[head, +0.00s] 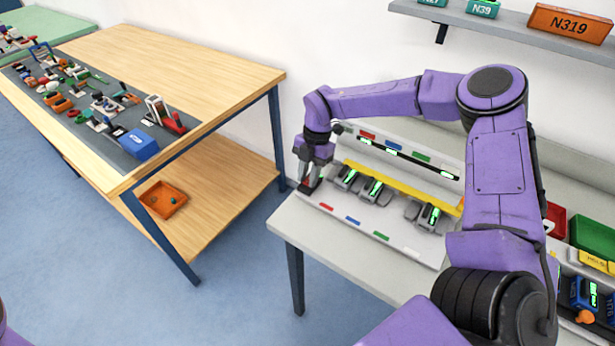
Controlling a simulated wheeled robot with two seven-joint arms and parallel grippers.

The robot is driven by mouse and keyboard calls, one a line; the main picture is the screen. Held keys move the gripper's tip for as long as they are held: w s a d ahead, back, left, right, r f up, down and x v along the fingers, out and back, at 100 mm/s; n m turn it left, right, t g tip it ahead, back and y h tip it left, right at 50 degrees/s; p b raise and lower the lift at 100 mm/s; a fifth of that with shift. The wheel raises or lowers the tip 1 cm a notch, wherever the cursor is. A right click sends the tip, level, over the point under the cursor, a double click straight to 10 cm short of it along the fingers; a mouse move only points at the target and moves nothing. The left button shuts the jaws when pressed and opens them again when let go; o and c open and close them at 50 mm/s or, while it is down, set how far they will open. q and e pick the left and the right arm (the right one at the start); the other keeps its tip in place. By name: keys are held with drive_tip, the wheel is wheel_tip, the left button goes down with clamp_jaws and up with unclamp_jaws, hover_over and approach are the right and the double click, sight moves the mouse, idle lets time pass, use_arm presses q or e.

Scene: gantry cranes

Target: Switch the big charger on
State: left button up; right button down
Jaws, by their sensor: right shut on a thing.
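The big charger (345,215) is a pale sloped panel on the grey table at the centre. Several grey battery packs with lit green displays sit in a row on it, one of them a pack (429,217) toward the right. Red, blue and green labels run along its front edge. My right gripper (309,180) points down at the charger's left end. It is shut on a small dark part (308,187) there, which the fingers mostly hide; I cannot tell its setting. My left gripper is out of view.
A wooden bench (200,55) with a dark mat of many small tools and a blue box (138,145) stands left. An orange tray (165,199) lies on its lower shelf. A wall shelf holds an orange N319 box (569,24). Red and green bins stand at right.

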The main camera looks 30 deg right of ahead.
drive_tip(key=c, duration=0.9)
unclamp_jaws()
drive_tip(key=b+v, duration=0.2)
drive_tip(key=v, duration=0.8)
drive_tip(key=shift+w+r, duration=0.1)
drive_tip(key=shift+r, duration=0.2)
